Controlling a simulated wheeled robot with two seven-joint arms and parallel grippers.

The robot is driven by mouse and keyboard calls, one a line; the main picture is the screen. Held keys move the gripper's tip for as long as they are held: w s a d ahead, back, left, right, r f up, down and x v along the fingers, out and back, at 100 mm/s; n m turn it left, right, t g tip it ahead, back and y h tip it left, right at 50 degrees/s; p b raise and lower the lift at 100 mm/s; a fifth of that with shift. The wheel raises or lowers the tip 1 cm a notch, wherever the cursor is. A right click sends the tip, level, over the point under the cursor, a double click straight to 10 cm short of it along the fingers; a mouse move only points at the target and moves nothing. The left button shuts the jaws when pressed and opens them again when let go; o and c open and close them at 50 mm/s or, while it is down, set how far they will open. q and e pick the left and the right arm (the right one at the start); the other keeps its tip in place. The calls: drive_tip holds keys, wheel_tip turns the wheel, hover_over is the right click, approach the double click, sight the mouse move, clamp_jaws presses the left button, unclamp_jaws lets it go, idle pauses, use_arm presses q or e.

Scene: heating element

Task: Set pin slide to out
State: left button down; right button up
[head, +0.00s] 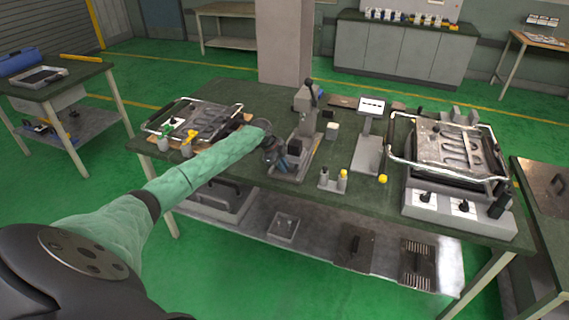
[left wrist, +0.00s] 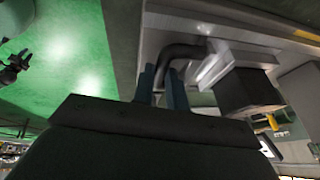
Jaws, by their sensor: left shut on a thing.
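My left gripper (head: 274,157) reaches in from the left to the near left side of the grey fixture (head: 308,135) at the middle of the workbench. In the left wrist view its two blue-grey fingers (left wrist: 160,80) are closed around a black bent handle (left wrist: 185,50). The handle curves toward a light grey metal base; I take it as the pin slide's handle. A black block (left wrist: 246,90) sits beside it on the fixture. In the head view the gripper hides the handle, so the slide's position cannot be told. My right gripper is out of view.
A heating plate assembly (head: 200,120) lies on the bench to the left, and a larger one (head: 450,150) stands to the right. A small display stand (head: 370,135) and a small holder (head: 333,180) are right of the fixture. A lower shelf (head: 320,235) holds several parts.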

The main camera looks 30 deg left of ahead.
use_arm(q)
drive_tip(key=shift+s+d, duration=0.15)
drive_tip(key=shift+s, duration=0.35)
drive_tip(key=shift+s+r, duration=0.1)
drive_tip(key=shift+s, duration=0.2)
drive_tip(key=c, duration=1.4)
unclamp_jaws()
drive_tip(key=shift+d, duration=0.1)
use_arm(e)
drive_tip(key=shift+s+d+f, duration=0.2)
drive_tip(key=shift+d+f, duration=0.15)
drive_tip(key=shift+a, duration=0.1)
